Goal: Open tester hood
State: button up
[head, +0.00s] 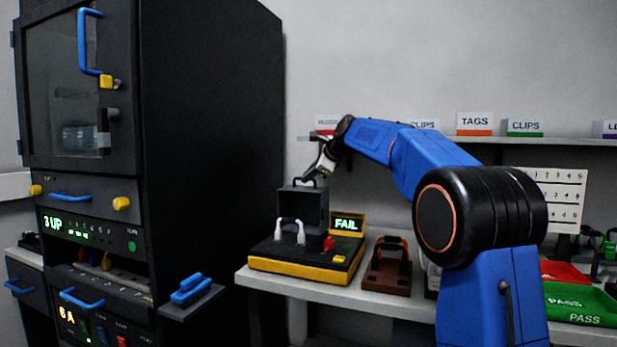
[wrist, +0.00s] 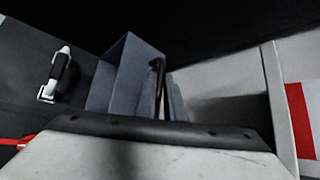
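The tester (head: 300,265) is a black and yellow box on the bench, and its display (head: 347,224) reads FAIL. Its dark grey hood (head: 302,208) stands tipped up at the back, with its inside facing forward and the white clamps in front uncovered. My gripper (head: 317,172) is at the hood's top edge, by its dark handle (head: 309,182). In the wrist view, the grey hood (wrist: 128,75) and a black bar like its handle (wrist: 158,80) lie just beyond my gripper's body. The fingertips are not clear, so I cannot tell whether they grip the handle.
A tall black cabinet (head: 215,150) stands close on the left. A brown fixture (head: 387,268) sits right of the tester. A labelled shelf (head: 470,137) runs along the wall behind. Red (head: 562,272) and green (head: 582,305) trays lie at the right.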

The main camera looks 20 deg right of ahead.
jog(key=o, duration=0.4)
jog(key=shift+s+a+r, duration=0.1)
jog(key=shift+s+r, duration=0.05)
jog(key=shift+r, duration=0.5)
jog(key=shift+f, duration=0.25)
jog(key=v, duration=1.7)
jog(key=shift+s, duration=0.1)
